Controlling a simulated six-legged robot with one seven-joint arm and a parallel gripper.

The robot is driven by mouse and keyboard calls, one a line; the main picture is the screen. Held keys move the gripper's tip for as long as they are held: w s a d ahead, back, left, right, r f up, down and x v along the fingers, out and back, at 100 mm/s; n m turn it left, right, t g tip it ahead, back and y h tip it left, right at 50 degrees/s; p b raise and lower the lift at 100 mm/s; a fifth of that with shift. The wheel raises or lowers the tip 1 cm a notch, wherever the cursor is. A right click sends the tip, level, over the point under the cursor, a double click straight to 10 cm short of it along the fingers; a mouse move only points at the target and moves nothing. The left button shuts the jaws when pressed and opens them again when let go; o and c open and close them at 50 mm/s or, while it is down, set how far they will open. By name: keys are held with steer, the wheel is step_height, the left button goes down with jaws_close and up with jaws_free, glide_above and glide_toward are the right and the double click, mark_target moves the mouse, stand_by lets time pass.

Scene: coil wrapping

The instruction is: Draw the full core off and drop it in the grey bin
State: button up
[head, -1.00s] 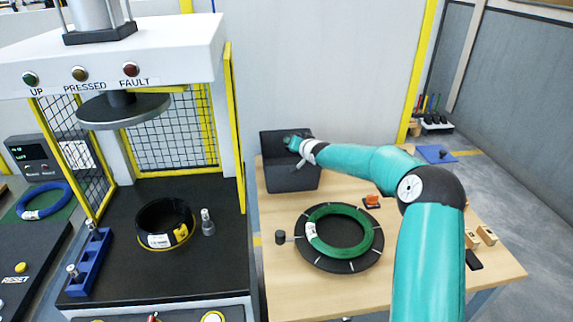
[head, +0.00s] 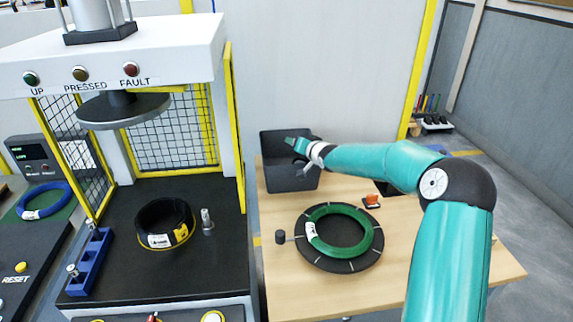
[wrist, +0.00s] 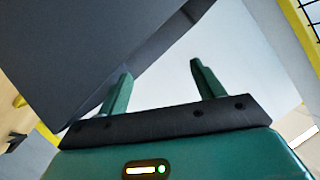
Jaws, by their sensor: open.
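The grey bin (head: 291,180) stands at the back left of the wooden table. My gripper (head: 290,141) is over the bin's upper part, its fingers pointing left. In the wrist view my two green fingers (wrist: 160,70) are spread apart with nothing between them. A dark grey surface, which looks like the bin (wrist: 90,45), fills the upper left there. I cannot see a core in either view, and the bin's inside is mostly hidden. A green coil (head: 368,238) lies flat on a dark round plate (head: 352,265) on the table.
A small dark post (head: 281,237) stands beside the plate. An orange-topped item (head: 371,200) sits behind it. The press (head: 150,45) at left holds a black wrapped coil (head: 163,241) on its bed. A blue coil (head: 44,213) lies farther left.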

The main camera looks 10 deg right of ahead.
steer(key=v, duration=0.9)
steer(key=shift+a, duration=0.1)
steer(key=s+a+r+n+g+h, duration=0.1)
steer(key=s+r+g, duration=0.1)
steer(key=s, duration=1.3)
steer(key=s+a+r+n+g+h, duration=0.1)
steer(key=s+r+g, duration=0.1)
steer(key=s, duration=1.3)
steer(key=s+a+r+n+g+h, duration=0.1)
steer(key=s+g, duration=0.3)
steer(key=s, duration=1.1)
steer(key=shift+s+a+r+h, duration=0.35)
steer(key=shift+r+h, duration=0.15)
steer(key=shift+r, duration=0.1)
